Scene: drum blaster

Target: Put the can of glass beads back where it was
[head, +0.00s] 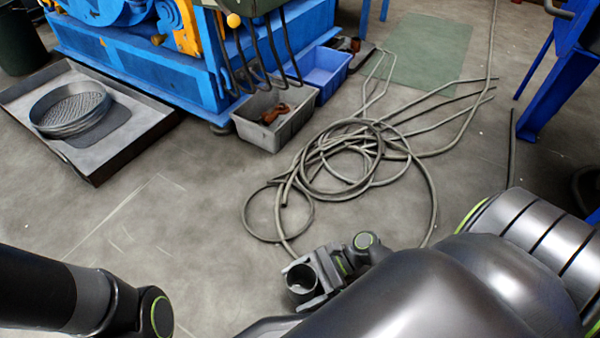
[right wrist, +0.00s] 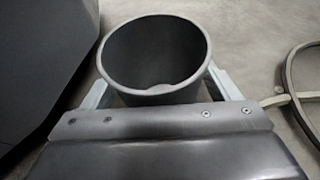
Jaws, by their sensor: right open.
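An open-topped grey can (head: 300,279) is at the bottom centre of the head view. I take it to be the can of glass beads; no beads can be made out inside. My right gripper (head: 312,277) is around it. In the right wrist view the can (right wrist: 152,52) stands between the two pale fingers of the right gripper (right wrist: 160,85), one on each side. The jaws are open, and I cannot tell whether the fingers touch the can or what is beneath it. My left arm shows at the lower left, but its gripper is out of view.
Coiled hoses (head: 352,160) lie on the floor beyond the can. A grey bin (head: 272,137) and a blue bin (head: 325,70) stand by the blue machine (head: 150,65). A low tray (head: 95,165) at left holds a round sieve (head: 70,108). Floor at centre left is clear.

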